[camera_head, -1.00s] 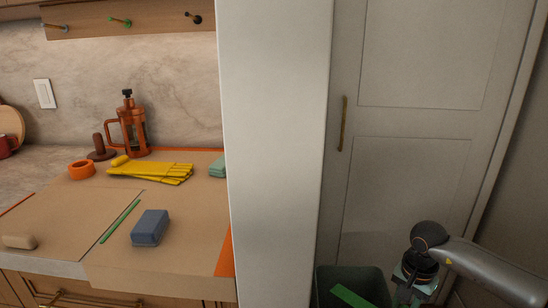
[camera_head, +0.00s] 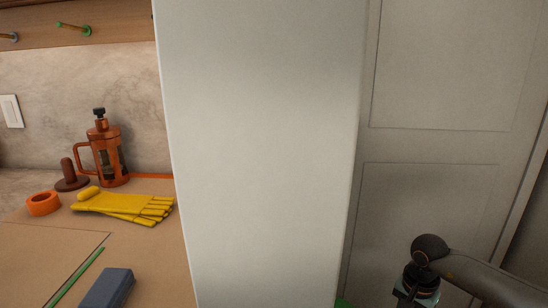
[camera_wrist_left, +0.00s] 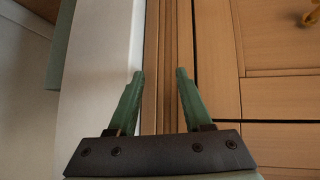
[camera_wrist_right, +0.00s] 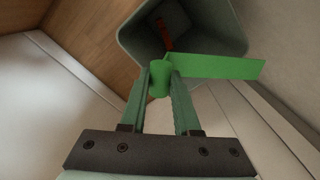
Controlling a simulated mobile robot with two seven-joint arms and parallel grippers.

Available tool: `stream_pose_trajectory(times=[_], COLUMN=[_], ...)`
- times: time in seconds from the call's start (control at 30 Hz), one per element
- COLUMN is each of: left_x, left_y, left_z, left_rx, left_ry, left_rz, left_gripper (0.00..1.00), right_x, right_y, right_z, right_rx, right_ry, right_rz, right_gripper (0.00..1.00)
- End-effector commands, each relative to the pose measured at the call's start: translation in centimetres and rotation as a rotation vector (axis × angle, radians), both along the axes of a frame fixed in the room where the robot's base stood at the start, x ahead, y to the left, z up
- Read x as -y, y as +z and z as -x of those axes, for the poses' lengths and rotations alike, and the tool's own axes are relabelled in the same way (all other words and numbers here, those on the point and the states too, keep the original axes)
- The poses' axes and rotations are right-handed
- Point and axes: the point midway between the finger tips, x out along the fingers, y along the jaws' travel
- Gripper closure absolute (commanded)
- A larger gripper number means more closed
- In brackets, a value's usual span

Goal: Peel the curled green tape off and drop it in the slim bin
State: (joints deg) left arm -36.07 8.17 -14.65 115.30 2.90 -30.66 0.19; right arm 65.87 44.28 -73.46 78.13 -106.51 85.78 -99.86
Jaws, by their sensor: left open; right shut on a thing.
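The curled green tape (camera_wrist_right: 215,66) is held in my right gripper (camera_wrist_right: 160,75), which is shut on its rolled end. Its flat tail sticks out to the right across the mouth of the slim bin (camera_wrist_right: 130,38) in the right wrist view. The tape is still in the gripper, and I cannot tell its height against the rim. In the head view a sliver of green (camera_head: 343,303) shows at the bottom edge; the right fingertips are out of frame. My left gripper (camera_wrist_left: 160,75) is open and empty, facing wooden cabinet fronts in the left wrist view.
A red-orange thing (camera_wrist_right: 163,35) lies inside the bin. A pale column (camera_head: 265,150) stands between counter and door. The covered counter holds a green strip (camera_head: 76,277), a blue-grey block (camera_head: 108,288), yellow gloves (camera_head: 125,206), orange tape (camera_head: 43,204) and a press (camera_head: 108,155).

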Motion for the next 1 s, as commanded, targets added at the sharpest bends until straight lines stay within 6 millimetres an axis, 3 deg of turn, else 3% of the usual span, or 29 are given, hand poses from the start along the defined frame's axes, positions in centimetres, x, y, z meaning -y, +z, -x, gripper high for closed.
stream_pose_trajectory(times=[0.2, 0.33, 0.7, 0.73, 1.0], left_x=[-0.3, -0.5, -0.7, -0.7, -0.7], left_y=[-2.1, -2.3, -2.3, -2.2, -2.3], left_z=[0.5, 0.1, 0.1, 0.1, 0.2], left_rx=[-0.009, 0.007, 0.008, 0.008, 0.007], left_ry=[0.003, 0.004, 0.006, 0.006, 0.007], left_rz=[-0.006, -0.006, -0.008, -0.008, -0.009], left_gripper=[0.50, 0.50, 0.50, 0.50, 0.50], right_x=[0.0, 0.0, 0.0, 0.0, 0.0], right_y=[-3.0, -4.4, -5.0, -5.0, -5.0], right_z=[0.0, 0.0, 0.0, 0.0, 0.0], right_rx=[-0.001, -0.001, 0.000, 0.000, 0.000], right_ry=[0.000, 0.000, 0.000, 0.000, 0.000], right_rz=[0.000, -0.001, 0.000, 0.000, 0.000], right_gripper=[1.00, 1.00, 1.00, 0.69, 0.38])
